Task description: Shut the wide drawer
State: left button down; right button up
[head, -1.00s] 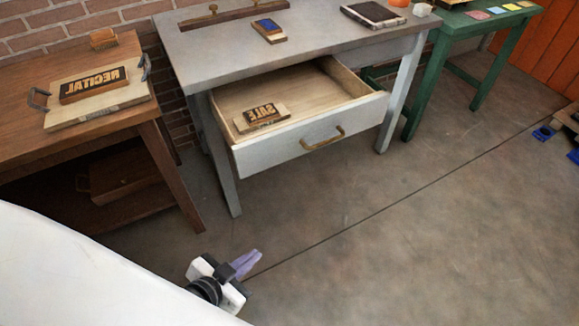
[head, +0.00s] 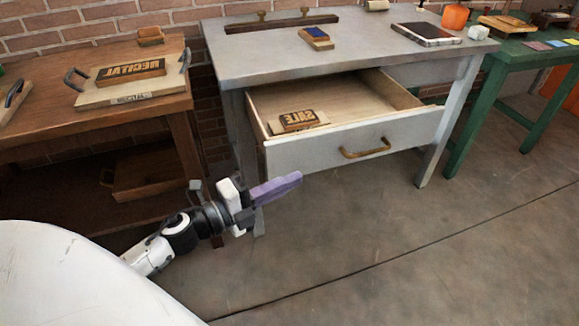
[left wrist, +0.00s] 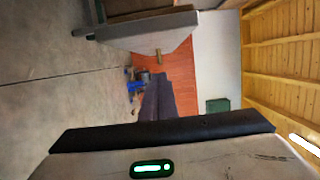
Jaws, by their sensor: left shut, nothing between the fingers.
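The wide drawer (head: 340,148) of the grey table (head: 350,50) stands open toward me, with a brass handle (head: 365,148) on its pale front. A wooden block marked SALE (head: 298,120) lies inside it at the left. My left gripper (head: 290,184), with purple fingers, is shut and empty. In the head view it shows just below the left part of the drawer front; I cannot tell whether it touches. In the left wrist view its dark fingers (left wrist: 158,98) are together, and the drawer front appears at the top (left wrist: 150,38). My right gripper is not in view.
A green table (head: 515,65) stands at the right. The grey table's top holds a dark pad (head: 427,33) and an orange object (head: 455,17). Floor at right is clear.

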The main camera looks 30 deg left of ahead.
aim_at(289, 166)
pick_arm(q)
jog(key=w, duration=0.1)
jog(key=w+a, duration=0.1)
jog(key=w, duration=0.1)
jog(key=shift+w+a, duration=0.1)
jog(key=shift+w, duration=0.1)
jog(key=shift+w+a+b, duration=0.3)
jog(key=shift+w+a, duration=0.15)
jog(key=shift+a, duration=0.15)
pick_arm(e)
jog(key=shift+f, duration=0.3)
pick_arm(q)
jog(key=shift+w+a, duration=0.1)
